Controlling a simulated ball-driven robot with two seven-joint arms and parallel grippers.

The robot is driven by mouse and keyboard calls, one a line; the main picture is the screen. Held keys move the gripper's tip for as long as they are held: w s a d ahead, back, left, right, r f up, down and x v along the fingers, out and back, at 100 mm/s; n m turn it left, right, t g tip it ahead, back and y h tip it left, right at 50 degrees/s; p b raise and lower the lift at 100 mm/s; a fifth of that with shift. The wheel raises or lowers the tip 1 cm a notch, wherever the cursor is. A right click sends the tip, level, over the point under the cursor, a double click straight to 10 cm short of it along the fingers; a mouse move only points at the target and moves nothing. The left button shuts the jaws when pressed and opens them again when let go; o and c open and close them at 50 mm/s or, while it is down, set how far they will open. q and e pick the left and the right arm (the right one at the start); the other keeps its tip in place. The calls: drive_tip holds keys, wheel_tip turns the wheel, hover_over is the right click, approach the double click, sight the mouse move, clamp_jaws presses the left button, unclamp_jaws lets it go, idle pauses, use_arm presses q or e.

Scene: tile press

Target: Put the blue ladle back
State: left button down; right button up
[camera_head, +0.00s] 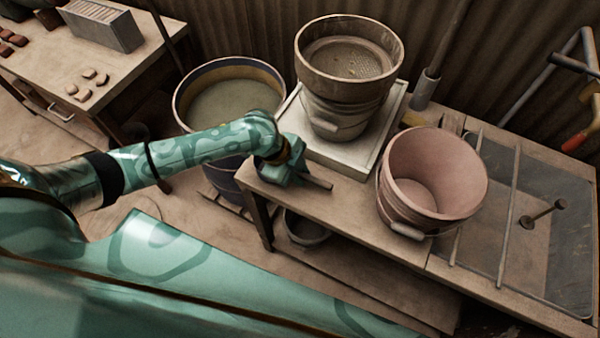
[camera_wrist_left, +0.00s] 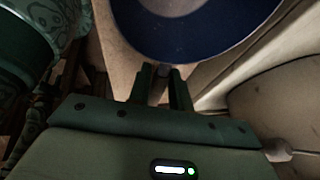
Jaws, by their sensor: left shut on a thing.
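My left gripper (camera_head: 296,174) is low over the left end of the bench, in front of the white tray. In the left wrist view its two fingers (camera_wrist_left: 161,88) are close together, shut on a thin greyish piece. A round blue shape (camera_wrist_left: 225,38) with a grey middle lies just beyond the fingertips, cut off by the top edge. It looks like the blue ladle's bowl. In the head view the bowl is not distinguishable. A short brown bar (camera_head: 318,184) sticks out right of the gripper; I cannot tell whether it is the handle. My right gripper is out of view.
A barrel of murky liquid (camera_head: 232,97) stands left of the bench. A bucket with a sieve on top (camera_head: 336,108) stands on the white tray (camera_head: 342,163). A pink bucket (camera_head: 432,178) is to the right. A dark pot (camera_head: 306,230) is below the bench.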

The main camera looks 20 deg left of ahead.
use_arm(q)
drive_tip(key=shift+r, duration=0.1)
drive_tip(key=c, duration=1.3)
unclamp_jaws()
drive_tip(key=p+v, duration=0.4)
drive_tip(key=v, duration=0.8)
drive_tip(key=shift+d, duration=0.1)
